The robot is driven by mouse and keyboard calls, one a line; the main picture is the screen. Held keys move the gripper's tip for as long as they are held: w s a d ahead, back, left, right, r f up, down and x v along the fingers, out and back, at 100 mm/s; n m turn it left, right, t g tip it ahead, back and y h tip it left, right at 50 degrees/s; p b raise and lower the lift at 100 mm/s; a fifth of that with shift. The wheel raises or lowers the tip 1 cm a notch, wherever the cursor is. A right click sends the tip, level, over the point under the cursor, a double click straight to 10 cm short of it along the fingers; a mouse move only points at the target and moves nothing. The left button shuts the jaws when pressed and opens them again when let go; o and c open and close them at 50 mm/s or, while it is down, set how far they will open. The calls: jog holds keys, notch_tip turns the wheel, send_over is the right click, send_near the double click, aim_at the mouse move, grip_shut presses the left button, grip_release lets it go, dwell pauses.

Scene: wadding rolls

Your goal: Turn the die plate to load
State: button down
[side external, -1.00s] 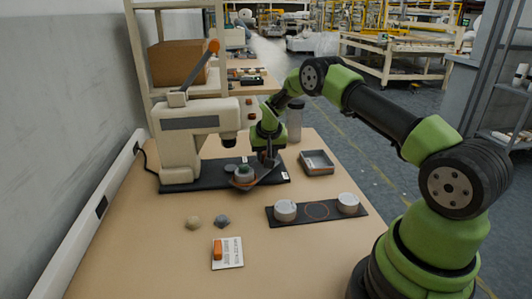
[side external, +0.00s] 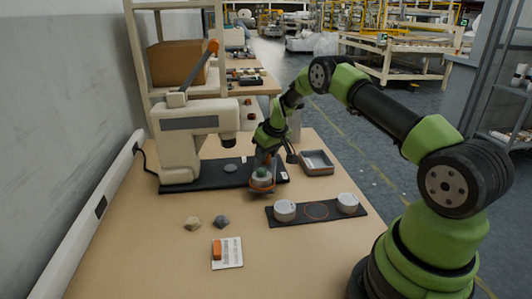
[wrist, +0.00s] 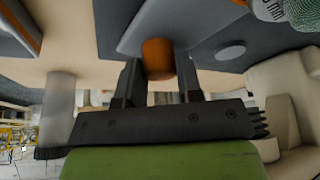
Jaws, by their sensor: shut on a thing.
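The die plate (wrist: 185,22) is a grey plate with an orange upright knob (wrist: 158,58). My gripper (wrist: 158,72) is shut on that knob, one finger on each side of it. In the side view my gripper (side external: 266,157) is low over the front right of the press base. The plate's orange-edged end (side external: 262,192) now sticks out past the base's front edge. A white cup with a green top (side external: 262,177) sits on that end. The beige press (side external: 195,125) stands behind, its head off to the left of the cup. My fingers partly hide the knob there.
A grey disc (side external: 230,168) lies on the black base (side external: 200,178) under the press head. A grey tray (side external: 317,162) is at right. A dark strip (side external: 316,211) holds two white cups. Two small lumps and a card lie at the front left.

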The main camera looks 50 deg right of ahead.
jog(key=shift+n+y, duration=0.3)
jog(key=shift+n, duration=1.2)
jog(key=c, duration=0.8)
grip_release()
jog(key=v, duration=1)
jog(key=shift+s+d, duration=0.1)
jog(key=shift+d, duration=0.1)
